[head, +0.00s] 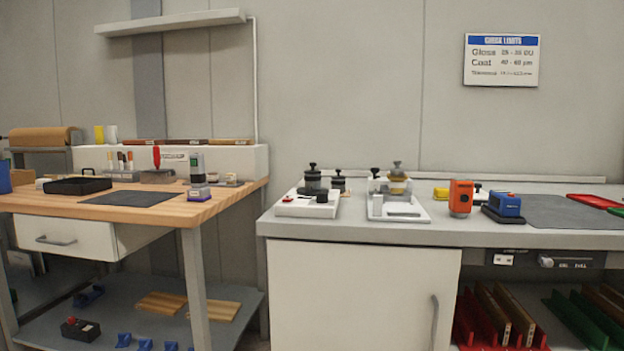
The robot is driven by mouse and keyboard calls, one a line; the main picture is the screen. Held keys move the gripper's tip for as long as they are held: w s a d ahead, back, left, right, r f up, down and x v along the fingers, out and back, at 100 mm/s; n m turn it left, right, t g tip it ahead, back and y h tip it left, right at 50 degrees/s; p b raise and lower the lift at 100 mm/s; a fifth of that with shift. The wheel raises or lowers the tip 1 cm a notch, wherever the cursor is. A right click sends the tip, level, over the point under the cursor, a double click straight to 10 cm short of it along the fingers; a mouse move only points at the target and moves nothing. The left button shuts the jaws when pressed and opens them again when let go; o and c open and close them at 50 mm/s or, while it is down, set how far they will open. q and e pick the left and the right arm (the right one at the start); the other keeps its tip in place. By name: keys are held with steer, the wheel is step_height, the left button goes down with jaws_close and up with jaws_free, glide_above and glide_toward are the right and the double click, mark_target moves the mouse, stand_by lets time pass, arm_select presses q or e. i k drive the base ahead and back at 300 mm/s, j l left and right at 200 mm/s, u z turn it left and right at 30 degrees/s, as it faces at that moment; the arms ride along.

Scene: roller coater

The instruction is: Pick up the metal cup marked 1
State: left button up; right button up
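I cannot make out a metal cup marked 1 in the head view. A small pale grey cylinder (112,133) stands beside a yellow one (99,134) at the back of the left wooden bench. No number is readable on it, and I cannot tell whether it is metal. Neither of my grippers is in view.
The wooden bench (225,200) holds a black tray (78,186), a dark mat (133,198) and small instruments. The grey counter (340,229) holds two white-based devices, an orange device (461,198), a blue one (507,205) and a grey mat (570,212). A gap separates bench and counter.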

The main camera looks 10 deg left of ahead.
mark_target(312, 182)
steer(key=i+l+u, duration=0.7)
steer(key=j, duration=0.1)
